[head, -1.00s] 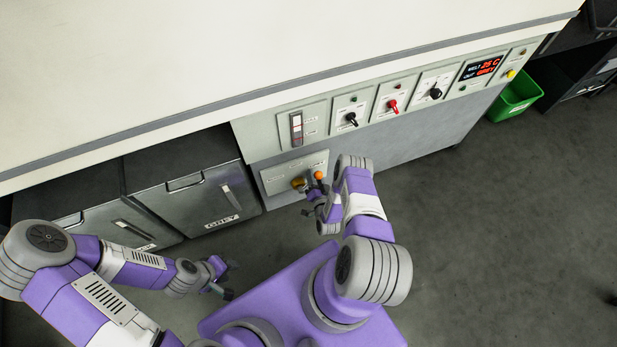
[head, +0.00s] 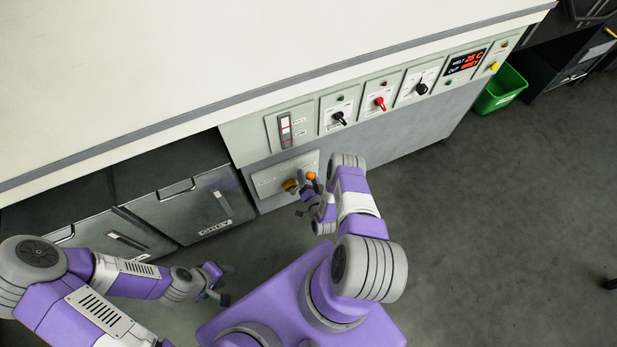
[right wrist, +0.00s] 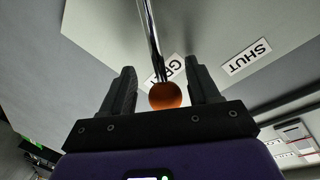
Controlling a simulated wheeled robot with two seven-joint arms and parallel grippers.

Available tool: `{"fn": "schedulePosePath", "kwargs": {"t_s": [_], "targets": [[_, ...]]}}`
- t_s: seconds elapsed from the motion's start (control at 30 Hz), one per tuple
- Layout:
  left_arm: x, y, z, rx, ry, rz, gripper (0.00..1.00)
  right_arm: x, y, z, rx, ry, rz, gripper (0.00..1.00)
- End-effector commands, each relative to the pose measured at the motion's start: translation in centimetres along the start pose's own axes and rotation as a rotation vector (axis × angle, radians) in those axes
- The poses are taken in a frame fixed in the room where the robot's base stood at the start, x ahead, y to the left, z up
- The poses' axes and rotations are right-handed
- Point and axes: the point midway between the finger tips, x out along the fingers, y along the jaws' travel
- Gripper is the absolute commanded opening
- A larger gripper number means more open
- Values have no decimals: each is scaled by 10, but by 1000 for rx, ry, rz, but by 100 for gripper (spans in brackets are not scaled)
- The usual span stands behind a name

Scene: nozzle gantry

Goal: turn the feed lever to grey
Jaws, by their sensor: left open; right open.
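The feed lever has an orange ball knob (head: 311,175) and a brass-coloured hub (head: 290,186) on a low pale plate (head: 268,182) of the machine front. In the right wrist view the orange knob (right wrist: 165,95) sits at the end of a shiny rod, between the two dark fingers of my right gripper (right wrist: 161,88). These fingers are open, with gaps on both sides of the knob. A label starting "GR", partly hidden by the rod, and a "SHUT" label (right wrist: 247,57) show on the plate. My left gripper (head: 222,283) is open and empty, low in front of the drawers.
Above the lever are a gauge (head: 285,130), black knobs (head: 338,118), a red knob (head: 380,103) and a display (head: 466,62) reading 25 C and GREY. A metal bin marked GREY (head: 190,205) stands left. A green bin (head: 500,92) stands right. The right floor is mostly clear.

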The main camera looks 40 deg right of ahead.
Motion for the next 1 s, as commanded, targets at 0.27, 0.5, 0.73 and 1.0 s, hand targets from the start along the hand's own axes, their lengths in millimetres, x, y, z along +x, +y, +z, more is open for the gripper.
{"fn": "schedulePosePath", "kwargs": {"t_s": [0.27, 0.5, 0.73, 1.0], "targets": [[-13, 5, 1, 0, 0, 0, 43, -35, 0, -1, 2, -3, 5, 61], [-22, 8, 1, 0, 0, 0, 43, -69, 1, -2, -1, 2, 3, 61], [-23, 9, 1, 0, 0, 0, 43, -76, 2, -1, 0, 2, 2, 61], [-23, 8, 1, 0, 0, 0, 43, -76, 2, -1, -1, 2, 2, 61]]}}
